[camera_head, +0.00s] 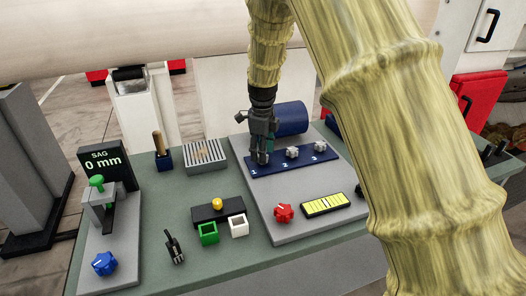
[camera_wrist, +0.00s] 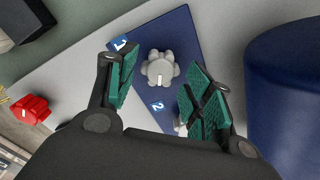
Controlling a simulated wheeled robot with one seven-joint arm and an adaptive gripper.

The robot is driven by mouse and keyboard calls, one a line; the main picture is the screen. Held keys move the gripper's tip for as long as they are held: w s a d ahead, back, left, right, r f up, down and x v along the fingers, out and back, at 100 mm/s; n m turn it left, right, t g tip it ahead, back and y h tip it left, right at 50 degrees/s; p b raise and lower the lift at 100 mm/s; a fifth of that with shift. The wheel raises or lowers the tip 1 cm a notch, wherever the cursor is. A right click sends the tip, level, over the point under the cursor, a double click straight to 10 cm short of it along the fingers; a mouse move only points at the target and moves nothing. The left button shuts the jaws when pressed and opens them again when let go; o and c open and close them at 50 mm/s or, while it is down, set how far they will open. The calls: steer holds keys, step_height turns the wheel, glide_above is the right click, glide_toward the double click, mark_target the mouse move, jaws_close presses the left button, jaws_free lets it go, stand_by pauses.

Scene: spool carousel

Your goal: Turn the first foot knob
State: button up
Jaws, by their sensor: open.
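The first foot knob (camera_wrist: 160,70) is a pale grey lobed knob with a white pointer mark. It sits beside the label 1 on a blue strip (camera_wrist: 187,38). In the wrist view it lies between the two green-padded fingers of my open gripper (camera_wrist: 163,66), with a visible gap on each side. In the head view my gripper (camera_head: 260,157) points down over the label 1 end of the strip (camera_head: 273,166) and hides this knob. The second knob (camera_head: 292,152) and third knob (camera_head: 320,147) stand to the right; the second is mostly behind a finger in the wrist view.
A red knob (camera_head: 283,212) and a yellow level gauge (camera_head: 326,205) are in front on the grey plate. A display (camera_head: 104,163) reads SAG 0 mm at left, with a blue knob (camera_head: 104,264) in front.

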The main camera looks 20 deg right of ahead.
steer(key=shift+f, duration=0.5)
steer(key=c, duration=1)
steer(key=shift+r+n+p, duration=0.1)
steer(key=shift+n+p, duration=0.2)
